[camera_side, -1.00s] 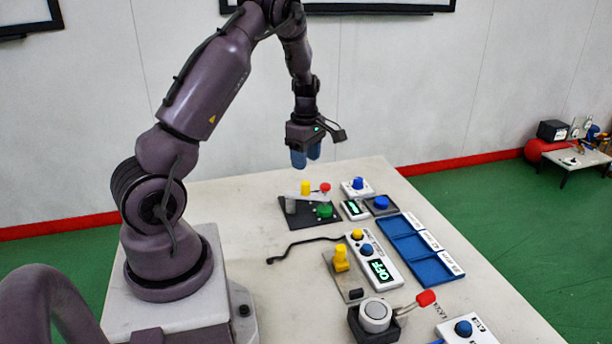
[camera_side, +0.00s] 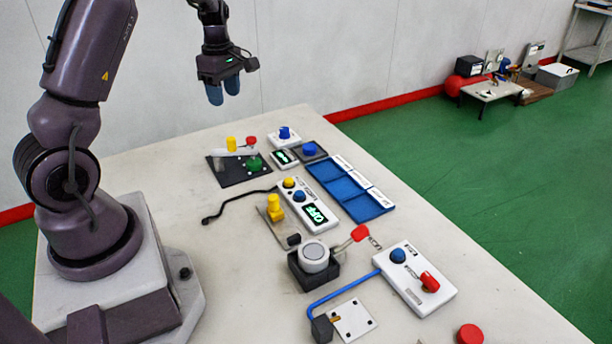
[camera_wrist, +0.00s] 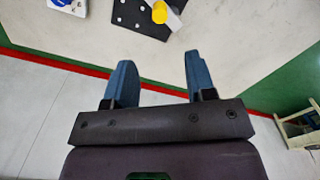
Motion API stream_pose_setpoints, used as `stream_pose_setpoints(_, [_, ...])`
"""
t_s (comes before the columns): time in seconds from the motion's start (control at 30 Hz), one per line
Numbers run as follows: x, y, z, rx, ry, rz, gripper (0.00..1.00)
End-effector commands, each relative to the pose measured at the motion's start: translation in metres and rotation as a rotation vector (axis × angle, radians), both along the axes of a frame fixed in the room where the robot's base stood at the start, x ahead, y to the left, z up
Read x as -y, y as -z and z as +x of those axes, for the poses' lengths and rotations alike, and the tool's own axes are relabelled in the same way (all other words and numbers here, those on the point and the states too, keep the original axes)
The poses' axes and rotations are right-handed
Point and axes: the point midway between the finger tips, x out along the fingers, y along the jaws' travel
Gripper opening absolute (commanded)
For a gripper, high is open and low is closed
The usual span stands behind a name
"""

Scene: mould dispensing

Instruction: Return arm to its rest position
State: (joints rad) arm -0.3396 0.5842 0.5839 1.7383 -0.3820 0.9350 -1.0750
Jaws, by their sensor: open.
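My gripper (camera_side: 223,92) hangs in the air above the far end of the work table (camera_side: 140,175), fingers pointing down. Its two blue fingers are apart with nothing between them. The wrist view shows the same open gripper (camera_wrist: 157,63), the gap empty. In the side view my arm rises from its base at the left, and its upper part is cut off by the top edge. The gripper touches nothing. No rest position is marked in either view.
Below stands a black plate (camera_side: 221,173) with yellow, red and green knobs. The air around the gripper is free.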

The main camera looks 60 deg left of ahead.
Motion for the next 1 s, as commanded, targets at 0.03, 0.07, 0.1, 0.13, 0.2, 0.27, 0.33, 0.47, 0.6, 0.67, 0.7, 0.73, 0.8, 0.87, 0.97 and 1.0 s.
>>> stream_pose_setpoints(0.03, [0.002,0.004,-0.005,-0.017,0.059,-0.006,0.5])
stream_pose_setpoints(0.07, [0.006,0.007,-0.008,-0.03,0.107,-0.015,0.5])
stream_pose_setpoints(0.1, [0.012,0.009,-0.012,-0.04,0.178,-0.029,0.5])
stream_pose_setpoints(0.13, [0.018,0.009,-0.014,-0.04,0.238,-0.039,0.5])
stream_pose_setpoints(0.2, [0.039,0.001,-0.016,-0.026,0.401,-0.058,0.5])
stream_pose_setpoints(0.27, [0.057,-0.008,-0.016,-0.007,0.536,-0.068,0.5])
stream_pose_setpoints(0.33, [0.078,-0.019,-0.016,0.018,0.688,-0.071,0.5])
stream_pose_setpoints(0.47, [0.123,-0.044,-0.019,0.073,0.99,-0.054,0.5])
stream_pose_setpoints(0.6, [0.177,-0.075,-0.031,0.136,1.357,0.012,0.5])
stream_pose_setpoints(0.67, [0.199,-0.087,-0.039,0.157,1.511,0.057,0.5])
stream_pose_setpoints(0.7, [0.213,-0.094,-0.046,0.169,1.606,0.091,0.5])
stream_pose_setpoints(0.73, [0.223,-0.099,-0.051,0.174,1.675,0.119,0.5])
stream_pose_setpoints(0.8, [0.243,-0.11,-0.063,0.187,1.82,0.191,0.5])
stream_pose_setpoints(0.87, [0.258,-0.118,-0.074,0.196,1.92,0.257,0.5])
stream_pose_setpoints(0.97, [0.276,-0.128,-0.089,0.212,2.026,0.361,0.5])
stream_pose_setpoints(1.0, [0.282,-0.132,-0.093,0.221,2.051,0.396,0.5])
